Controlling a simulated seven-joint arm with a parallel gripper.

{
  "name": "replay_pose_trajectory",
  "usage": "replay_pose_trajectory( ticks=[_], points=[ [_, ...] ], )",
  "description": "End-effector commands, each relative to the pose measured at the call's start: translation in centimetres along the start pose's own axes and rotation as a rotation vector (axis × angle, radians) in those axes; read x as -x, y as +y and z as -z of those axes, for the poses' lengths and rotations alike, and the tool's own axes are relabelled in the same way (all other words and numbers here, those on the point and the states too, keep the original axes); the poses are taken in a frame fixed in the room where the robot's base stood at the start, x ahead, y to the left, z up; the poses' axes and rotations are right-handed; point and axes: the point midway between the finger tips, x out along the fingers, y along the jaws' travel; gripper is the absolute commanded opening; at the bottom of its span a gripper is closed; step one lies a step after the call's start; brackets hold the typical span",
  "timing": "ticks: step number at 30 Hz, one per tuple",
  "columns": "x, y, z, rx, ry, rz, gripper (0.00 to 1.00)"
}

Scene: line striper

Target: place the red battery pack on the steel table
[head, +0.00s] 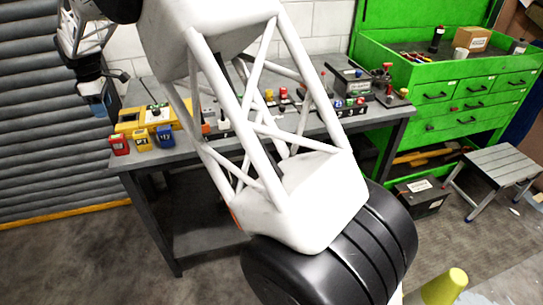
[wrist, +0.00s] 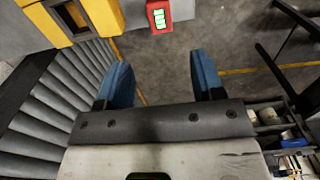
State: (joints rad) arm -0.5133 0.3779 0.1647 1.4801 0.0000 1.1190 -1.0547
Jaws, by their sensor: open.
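My gripper (head: 98,106) is above and left of the table's left end. In the wrist view its blue fingers (wrist: 161,82) are apart with nothing between them.
My white arm hides the middle of the table. Several small coloured parts (head: 270,96) and a dark case (head: 350,78) stand on the table. A green cabinet (head: 450,90) and a small grey stool (head: 500,163) are at right. A shuttered wall (head: 45,130) is at left.

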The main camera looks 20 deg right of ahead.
Motion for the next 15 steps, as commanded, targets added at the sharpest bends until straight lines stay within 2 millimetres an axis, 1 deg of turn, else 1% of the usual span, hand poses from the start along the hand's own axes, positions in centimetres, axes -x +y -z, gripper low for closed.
replay_pose_trajectory(
  ticks=[5,8,11,15],
  points=[
    [0.9,-0.5,-1.4,-0.030,0.003,-0.005,0.61],
    [1.8,-1.1,-3.1,-0.066,0.005,-0.010,0.61],
    [3.0,-2.1,-5.3,-0.117,0.009,-0.016,0.61],
    [4.8,-4.0,-9.0,-0.205,0.016,-0.029,0.61]
  ],
)
